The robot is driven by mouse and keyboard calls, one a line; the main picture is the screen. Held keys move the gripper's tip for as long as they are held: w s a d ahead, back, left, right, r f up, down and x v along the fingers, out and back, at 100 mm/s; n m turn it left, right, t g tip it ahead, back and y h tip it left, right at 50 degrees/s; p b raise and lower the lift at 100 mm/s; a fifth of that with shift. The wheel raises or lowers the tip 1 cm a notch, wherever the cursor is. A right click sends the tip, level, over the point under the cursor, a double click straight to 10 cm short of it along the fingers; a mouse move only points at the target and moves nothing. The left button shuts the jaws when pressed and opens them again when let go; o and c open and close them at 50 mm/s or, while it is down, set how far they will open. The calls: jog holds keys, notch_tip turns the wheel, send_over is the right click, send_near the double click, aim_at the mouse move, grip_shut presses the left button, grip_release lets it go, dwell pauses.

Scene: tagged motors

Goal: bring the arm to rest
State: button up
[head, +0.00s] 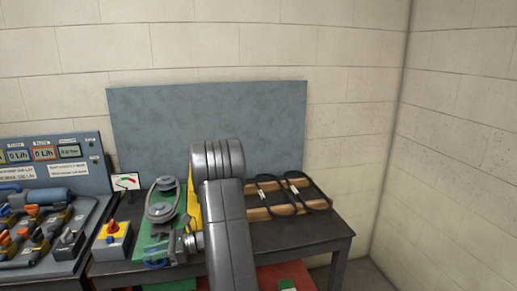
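My grey arm (225,220) rises from the bottom middle of the head view. It bends at a thick rounded joint (217,160) in front of the bench. My gripper does not show, so its state and anything in it cannot be seen. The arm hides the middle of the bench (318,235). Left of the arm is a green base (147,251) bearing a grey belt-and-pulley assembly (162,203). A silver machine part (186,244) lies close to the arm's left side. A yellow part (194,207) is partly hidden behind the arm.
A wooden rack (258,214) with black belts stands right of the arm. A yellow button box (112,240) and a gauge (126,182) stand at left, beside a valve panel (50,165). A grey board (150,120) stands behind. Red and green items (287,285) show below the bench.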

jog(key=shift+d+y+b, duration=0.15)
jog(key=shift+y+b, duration=0.25)
jog(key=shift+y, duration=0.2)
jog(key=shift+d+r, duration=0.1)
